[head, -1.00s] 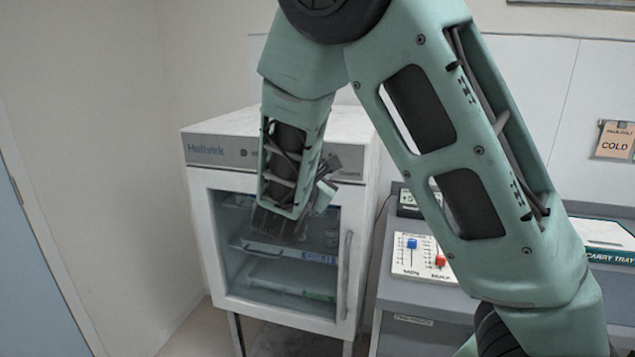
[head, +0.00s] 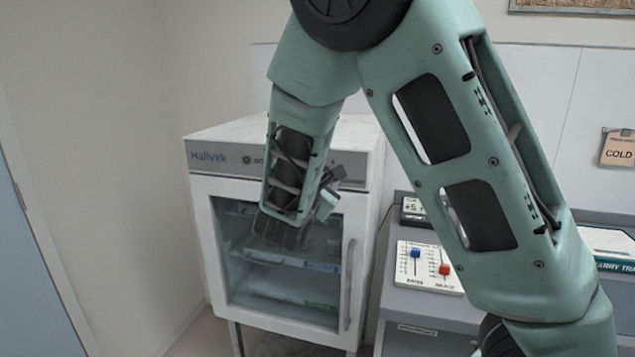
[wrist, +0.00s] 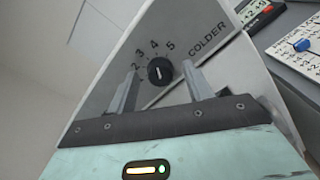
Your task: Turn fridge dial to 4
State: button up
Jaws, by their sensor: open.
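The fridge dial (wrist: 159,71) is a round black knob with a pale mark, on the fridge's grey front panel in the wrist view. The printed numbers 2, 3, 4 and 5 curve around it, with "COLDER" beside them. The mark runs roughly up and down the picture; I cannot tell which end points. My gripper (wrist: 160,67) is open, one finger on each side of the dial, with visible gaps; contact is not seen. In the head view the white fridge (head: 196,245) stands with its door closed; my arm hides the dial there.
A slider panel (head: 428,268) with blue and red knobs lies on the grey counter right of the fridge, near a small digital display (head: 414,208). A carry tray box (head: 610,245) is farther right. A wall stands left of the fridge.

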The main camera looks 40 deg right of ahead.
jog(key=b+v, duration=0.3)
jog(key=v, duration=1.4)
jog(key=shift+s+a, duration=0.15)
